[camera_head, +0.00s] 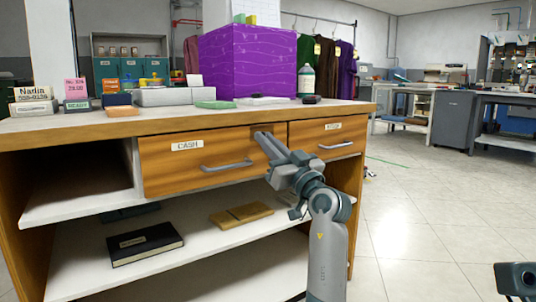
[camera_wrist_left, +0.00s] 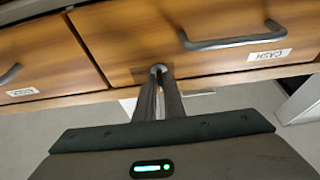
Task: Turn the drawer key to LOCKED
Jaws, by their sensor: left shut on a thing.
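The wooden drawer labelled CASH (camera_head: 200,175) is shut in the counter front and has a grey bar handle. My left gripper (camera_head: 263,136) reaches its upper right part, and its fingers are shut on the drawer key. In the left wrist view the fingertips (camera_wrist_left: 159,71) meet the drawer front beside the CASH drawer's handle (camera_wrist_left: 232,41). A small round grey lock part (camera_wrist_left: 158,67) shows right at the tips. The key itself is hidden by the fingers, so its turn angle and any LOCKED mark cannot be read.
A second shut drawer (camera_head: 328,140) with a bar handle is just right of the key. A purple box (camera_head: 250,62) and small items stand on the countertop (camera_head: 70,125). A black book (camera_head: 145,243) lies on the lower shelf.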

